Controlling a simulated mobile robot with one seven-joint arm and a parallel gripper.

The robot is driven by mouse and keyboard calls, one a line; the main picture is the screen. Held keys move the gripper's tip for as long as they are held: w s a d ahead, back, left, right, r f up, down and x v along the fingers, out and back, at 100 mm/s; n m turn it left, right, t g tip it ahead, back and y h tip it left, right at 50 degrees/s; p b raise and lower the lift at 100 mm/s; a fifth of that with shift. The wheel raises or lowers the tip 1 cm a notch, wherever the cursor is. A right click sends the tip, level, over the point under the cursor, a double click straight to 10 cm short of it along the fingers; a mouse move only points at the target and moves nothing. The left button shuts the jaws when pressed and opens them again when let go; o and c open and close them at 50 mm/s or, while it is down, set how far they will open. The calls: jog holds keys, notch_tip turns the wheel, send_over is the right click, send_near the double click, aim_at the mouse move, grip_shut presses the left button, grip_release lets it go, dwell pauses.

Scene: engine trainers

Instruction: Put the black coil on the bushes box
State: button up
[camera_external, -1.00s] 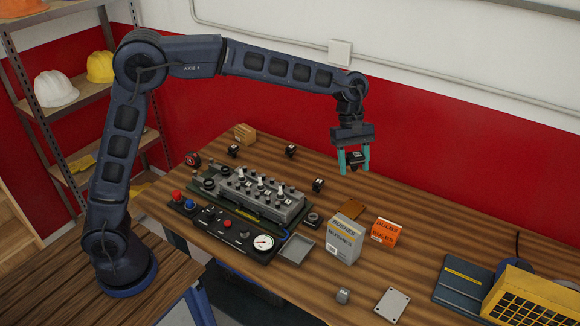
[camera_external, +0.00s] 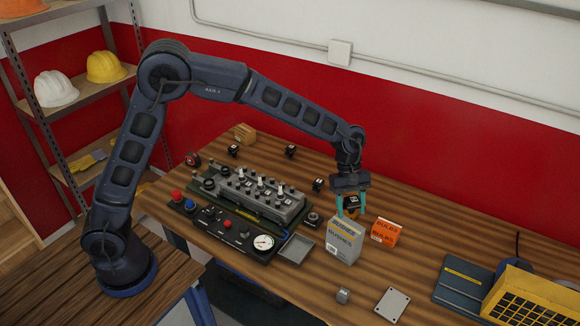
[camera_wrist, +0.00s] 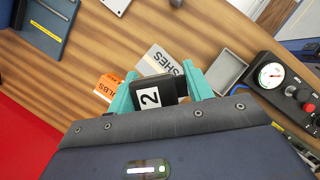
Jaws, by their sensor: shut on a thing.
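My gripper (camera_external: 351,205) has teal fingers and is shut on a black coil (camera_external: 353,201), low over the table just behind the bushes box. In the wrist view the coil (camera_wrist: 162,93) shows a white label with a "2" between the fingers (camera_wrist: 160,92). The bushes box (camera_external: 343,244) is a grey carton with a yellow band, upright on the table. In the wrist view the bushes box (camera_wrist: 157,59) is partly hidden by the coil and fingers. I cannot tell whether the coil touches the box.
An orange bulbs box (camera_external: 385,233) stands just right of the bushes box. A grey tray (camera_external: 297,248) and the engine trainer (camera_external: 250,200) lie to the left. Other black coils (camera_external: 291,150) stand at the back. A metal plate (camera_external: 392,304) lies in front.

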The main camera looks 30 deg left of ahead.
aim_at(348, 227)
jog(key=shift+f, duration=2.55)
jog(key=shift+f, duration=0.15)
jog(key=o, duration=1.1)
